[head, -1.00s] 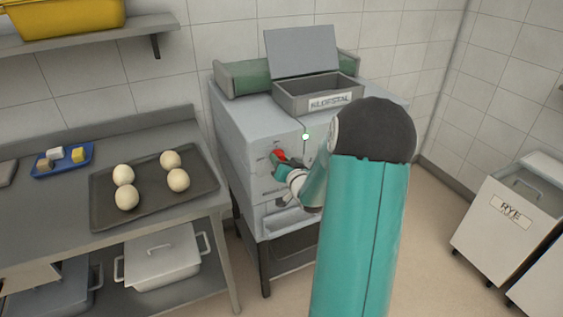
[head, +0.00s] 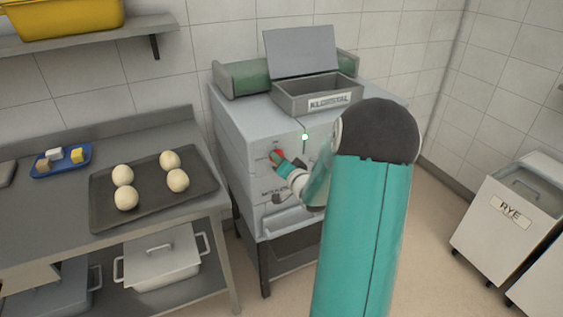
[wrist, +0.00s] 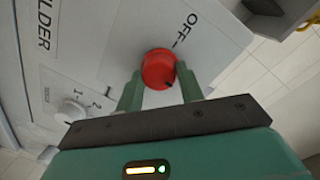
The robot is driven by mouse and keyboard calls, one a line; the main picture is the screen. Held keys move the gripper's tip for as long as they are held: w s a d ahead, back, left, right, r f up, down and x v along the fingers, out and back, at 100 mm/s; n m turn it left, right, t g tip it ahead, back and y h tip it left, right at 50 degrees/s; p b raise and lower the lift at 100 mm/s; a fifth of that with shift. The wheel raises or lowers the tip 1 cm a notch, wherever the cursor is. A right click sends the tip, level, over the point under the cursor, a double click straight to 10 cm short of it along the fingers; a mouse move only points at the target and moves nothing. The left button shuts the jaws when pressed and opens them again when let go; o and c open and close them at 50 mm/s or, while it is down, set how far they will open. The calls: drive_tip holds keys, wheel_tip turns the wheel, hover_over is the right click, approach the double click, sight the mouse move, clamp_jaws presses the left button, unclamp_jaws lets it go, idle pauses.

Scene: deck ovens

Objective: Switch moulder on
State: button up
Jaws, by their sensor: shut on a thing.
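The moulder (head: 232,122) is a grey machine against the tiled wall. A red knob (head: 278,154) is on its front panel, and a small green light (head: 305,137) glows above and to the right of it. In the wrist view the red knob (wrist: 158,66) sits between the two green fingers of my gripper (wrist: 160,88), which is shut on it. The word OFF is printed beside the knob, and a dark mark shows on the knob's near edge. In the head view my gripper (head: 278,158) partly covers the knob, and my arm hides the panel's right side.
A smaller white dial (wrist: 70,110) with numbers is on the same panel. An open box (head: 290,100) stands on the machine. A bench at left holds a tray (head: 103,215) with several dough balls. A bin marked RYE (head: 500,235) stands at right on open floor.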

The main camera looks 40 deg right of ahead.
drive_tip(key=o, duration=1)
drive_tip(key=shift+s, duration=0.1)
drive_tip(key=v, duration=1.3)
drive_tip(key=shift+s+a, duration=0.2)
drive_tip(key=shift+s, duration=0.1)
drive_tip(key=w+a+r+n+g, duration=0.3)
drive_tip(key=a+r+n+g, duration=0.35)
drive_tip(key=a, duration=0.65)
drive_tip(key=s+a+r+n+g+y, duration=0.1)
drive_tip(key=s+a+n, duration=0.1)
drive_tip(key=s+a, duration=0.2)
drive_tip(key=s+a+r+n+g+y, duration=0.1)
drive_tip(key=s+a+r+n+y, duration=0.1)
drive_tip(key=s+a, duration=0.3)
drive_tip(key=s+a+r+n+g+y, duration=0.1)
drive_tip(key=s+a, duration=0.4)
drive_tip(key=a, duration=0.5)
drive_tip(key=shift+s+a+r+n+g+y, duration=0.15)
drive_tip(key=shift+a+r+n+g+y, duration=0.15)
drive_tip(key=shift+a+n+g, duration=0.2)
